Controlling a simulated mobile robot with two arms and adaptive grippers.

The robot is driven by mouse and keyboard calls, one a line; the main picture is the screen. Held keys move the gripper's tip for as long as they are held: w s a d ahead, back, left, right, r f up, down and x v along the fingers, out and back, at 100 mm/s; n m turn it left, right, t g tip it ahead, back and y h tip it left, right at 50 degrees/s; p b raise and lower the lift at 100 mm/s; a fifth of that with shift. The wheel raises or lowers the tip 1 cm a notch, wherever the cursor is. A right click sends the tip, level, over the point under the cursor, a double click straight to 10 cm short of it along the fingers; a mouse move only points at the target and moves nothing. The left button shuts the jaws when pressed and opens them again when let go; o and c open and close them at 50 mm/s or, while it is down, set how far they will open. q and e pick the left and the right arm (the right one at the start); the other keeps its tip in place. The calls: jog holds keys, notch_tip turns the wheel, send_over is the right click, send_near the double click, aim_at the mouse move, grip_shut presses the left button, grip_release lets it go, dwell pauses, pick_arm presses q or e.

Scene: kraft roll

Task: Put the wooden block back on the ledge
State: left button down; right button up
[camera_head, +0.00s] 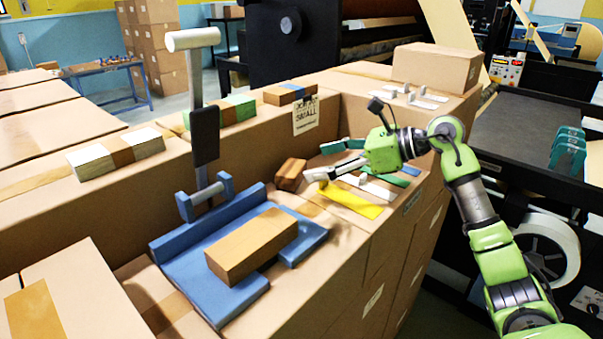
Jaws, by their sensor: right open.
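A long wooden block (252,243) lies flat on the blue base of a lever press. A smaller, darker wooden block (291,174) sits beside the inner cardboard wall, to the left of my right gripper. My right gripper (322,161) is open and empty. It reaches in from the right, its fingers pointing left toward the small block, with a visible gap between them. The raised cardboard ledge (262,135) runs behind and carries bundles of cards. I cannot tell which block the task names. My left gripper is not in view.
The blue press (190,262) with its upright lever (203,95) stands left of the gripper. Yellow, white and green strips (350,200) lie under and around the gripper. A closed carton (436,67) stands at the back right. The near-left box tops have free room.

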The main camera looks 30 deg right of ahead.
jog(key=shift+b+v, duration=0.55)
jog(key=shift+v, duration=1.6)
